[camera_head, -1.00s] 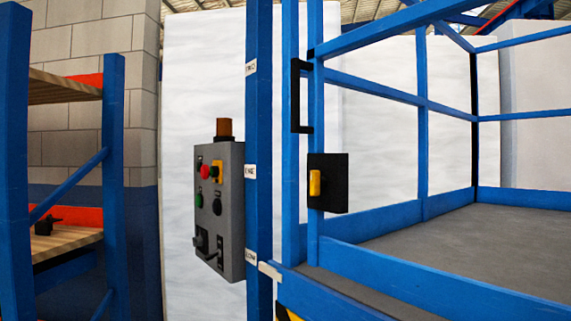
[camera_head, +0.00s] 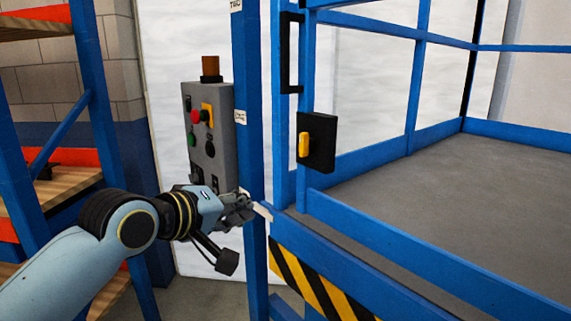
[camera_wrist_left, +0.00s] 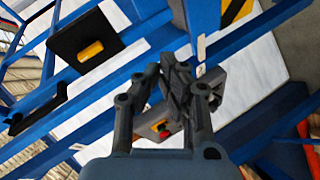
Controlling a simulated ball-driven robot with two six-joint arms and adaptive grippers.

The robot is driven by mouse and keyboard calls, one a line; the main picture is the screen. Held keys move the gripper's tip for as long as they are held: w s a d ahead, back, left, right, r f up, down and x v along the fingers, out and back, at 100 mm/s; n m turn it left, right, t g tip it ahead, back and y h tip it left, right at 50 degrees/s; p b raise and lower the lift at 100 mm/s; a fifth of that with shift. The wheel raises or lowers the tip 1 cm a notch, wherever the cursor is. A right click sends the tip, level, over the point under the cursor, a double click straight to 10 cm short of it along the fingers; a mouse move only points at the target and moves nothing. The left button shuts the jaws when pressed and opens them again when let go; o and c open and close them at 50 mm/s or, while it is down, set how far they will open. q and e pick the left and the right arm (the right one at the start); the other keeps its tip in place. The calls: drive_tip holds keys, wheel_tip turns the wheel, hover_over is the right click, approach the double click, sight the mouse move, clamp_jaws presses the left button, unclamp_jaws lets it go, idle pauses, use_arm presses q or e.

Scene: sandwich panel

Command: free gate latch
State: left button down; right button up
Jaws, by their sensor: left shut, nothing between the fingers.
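The gate latch is a black plate (camera_head: 318,157) with an upright yellow handle (camera_head: 303,145), on the blue gate frame. The plate (camera_wrist_left: 72,30) and handle (camera_wrist_left: 90,50) also show at the upper left of the left wrist view. My left gripper (camera_head: 245,204) is shut and empty. It is left of and below the latch, apart from it, in front of the control box's lower end and the blue post. Its closed fingers (camera_wrist_left: 166,68) fill the middle of the wrist view. My right gripper is not in view.
A grey control box (camera_head: 226,125) with coloured buttons hangs on the blue post (camera_head: 248,90). A black gate handle (camera_head: 285,55) is above the latch. A blue shelf rack (camera_head: 88,90) stands at left. The grey platform floor (camera_head: 430,180) behind the gate is bare.

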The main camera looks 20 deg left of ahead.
sight(307, 144)
use_arm(q)
drive_tip(key=w+a+r+n+t, duration=0.2)
drive_tip(key=w+r+n+t, duration=0.2)
drive_tip(key=w+r, duration=0.3)
wheel_tip(307, 144, up, 2)
drive_tip(key=shift+w+a+r+n+h, duration=0.25)
drive_tip(key=shift+a+n+h, duration=0.1)
drive_tip(key=shift+n, duration=0.55)
drive_tip(key=shift+w, duration=0.1)
drive_tip(key=w+d, duration=0.1)
drive_tip(key=w, duration=0.1)
drive_tip(key=w+d+p, duration=0.1)
drive_tip(key=w+d, duration=0.1)
drive_tip(key=w, duration=0.1)
drive_tip(key=w+d, duration=0.1)
drive_tip(key=w, duration=0.2)
drive_tip(key=shift+d+r+p, duration=0.1)
drive_tip(key=shift+d+p, duration=0.2)
drive_tip(key=shift+d, duration=0.1)
drive_tip(key=shift+s+d, duration=0.15)
drive_tip(key=shift+d, duration=0.05)
drive_tip(key=shift+f, duration=0.2)
